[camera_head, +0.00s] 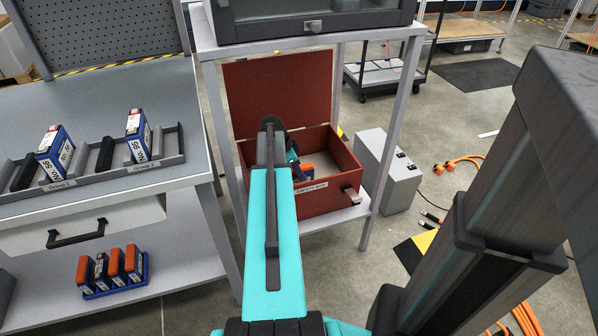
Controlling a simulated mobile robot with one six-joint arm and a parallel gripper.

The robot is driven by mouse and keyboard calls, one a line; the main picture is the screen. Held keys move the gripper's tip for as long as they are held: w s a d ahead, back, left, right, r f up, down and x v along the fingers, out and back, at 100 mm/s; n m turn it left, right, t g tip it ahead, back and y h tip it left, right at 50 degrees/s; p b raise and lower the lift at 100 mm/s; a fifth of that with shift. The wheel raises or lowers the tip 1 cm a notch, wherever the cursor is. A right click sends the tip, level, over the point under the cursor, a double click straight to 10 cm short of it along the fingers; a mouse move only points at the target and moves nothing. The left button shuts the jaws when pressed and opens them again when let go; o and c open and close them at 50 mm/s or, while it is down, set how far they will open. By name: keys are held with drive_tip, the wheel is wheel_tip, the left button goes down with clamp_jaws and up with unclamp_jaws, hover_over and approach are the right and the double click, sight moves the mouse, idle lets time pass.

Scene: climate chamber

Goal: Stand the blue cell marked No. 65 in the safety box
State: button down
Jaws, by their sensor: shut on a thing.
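The red safety box (325,197) stands open on the lower shelf of a grey stand, its lid (278,88) tipped back. My teal arm reaches over the box and hides much of its inside. My gripper (297,166) is low inside the box, mostly hidden behind the arm. It is shut on a blue cell with an orange end (307,170), which shows only in part. Its number is hidden, and I cannot tell whether it touches the box floor.
Two blue cells (55,153) (138,135) stand in a grey rack (98,187) on the left bench. Several orange-topped cells (115,264) sit in a blue tray below. A grey case (388,172) stands right of the box. Orange cables (459,162) lie on the floor.

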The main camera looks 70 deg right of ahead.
drive_tip(key=c, duration=1.2)
unclamp_jaws()
drive_tip(key=shift+o, duration=0.2)
drive_tip(key=shift+r, duration=0.1)
drive_tip(key=shift+r+p, duration=2.4)
drive_tip(key=shift+r, duration=1.3)
